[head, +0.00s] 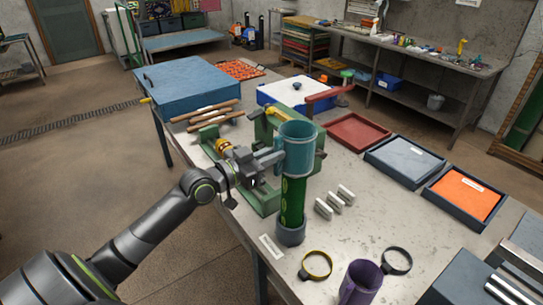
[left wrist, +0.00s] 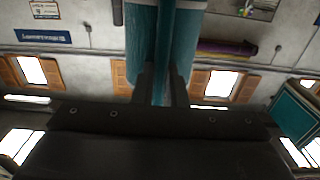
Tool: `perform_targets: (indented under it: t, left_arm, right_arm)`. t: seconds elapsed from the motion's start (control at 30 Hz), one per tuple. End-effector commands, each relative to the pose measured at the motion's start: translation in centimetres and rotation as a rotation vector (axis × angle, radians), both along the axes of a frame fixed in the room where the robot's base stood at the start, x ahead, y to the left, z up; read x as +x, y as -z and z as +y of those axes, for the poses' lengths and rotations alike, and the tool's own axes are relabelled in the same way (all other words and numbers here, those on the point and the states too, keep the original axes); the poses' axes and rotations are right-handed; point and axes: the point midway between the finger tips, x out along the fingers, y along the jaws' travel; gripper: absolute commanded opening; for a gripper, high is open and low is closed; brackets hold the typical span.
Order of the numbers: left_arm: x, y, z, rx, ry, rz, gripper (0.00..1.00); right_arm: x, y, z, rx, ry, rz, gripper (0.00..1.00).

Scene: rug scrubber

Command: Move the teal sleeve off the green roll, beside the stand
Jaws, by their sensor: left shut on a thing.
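The teal sleeve (head: 298,153) is upright, its open top rim facing up. It is in line with the upper end of the green roll (head: 291,203), which stands upright in a grey round stand (head: 290,235). I cannot tell how far the roll reaches inside the sleeve. My left gripper (head: 272,158) comes in from the left and is shut on the sleeve's side. In the left wrist view the sleeve (left wrist: 185,40) fills the top middle, with a teal strip between the two dark fingers (left wrist: 161,85). My right gripper is not in view.
A green frame (head: 262,196) stands behind my gripper. Red (head: 357,132), grey and orange trays line the right. Bare tabletop lies between cylinders and trays.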

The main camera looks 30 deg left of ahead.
Motion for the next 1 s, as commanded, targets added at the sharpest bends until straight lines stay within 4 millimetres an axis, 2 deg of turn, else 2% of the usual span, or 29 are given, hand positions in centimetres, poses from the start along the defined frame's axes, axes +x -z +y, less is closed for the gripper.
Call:
perform_targets:
  t: [0.03, 0.63, 1.0]
  left_arm:
    - [0.0, -0.7, 0.0, 0.001, 0.0, -0.001, 0.0]
    - [0.0, -4.9, 0.0, 0.001, 0.0, 0.0, 0.0]
    - [0.0, -6.9, 0.0, 0.003, 0.0, -0.001, 0.0]
  right_arm:
    - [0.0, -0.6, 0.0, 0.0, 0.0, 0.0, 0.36]
    - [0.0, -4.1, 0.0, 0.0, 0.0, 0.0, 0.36]
    - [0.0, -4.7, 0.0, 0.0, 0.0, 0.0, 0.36]
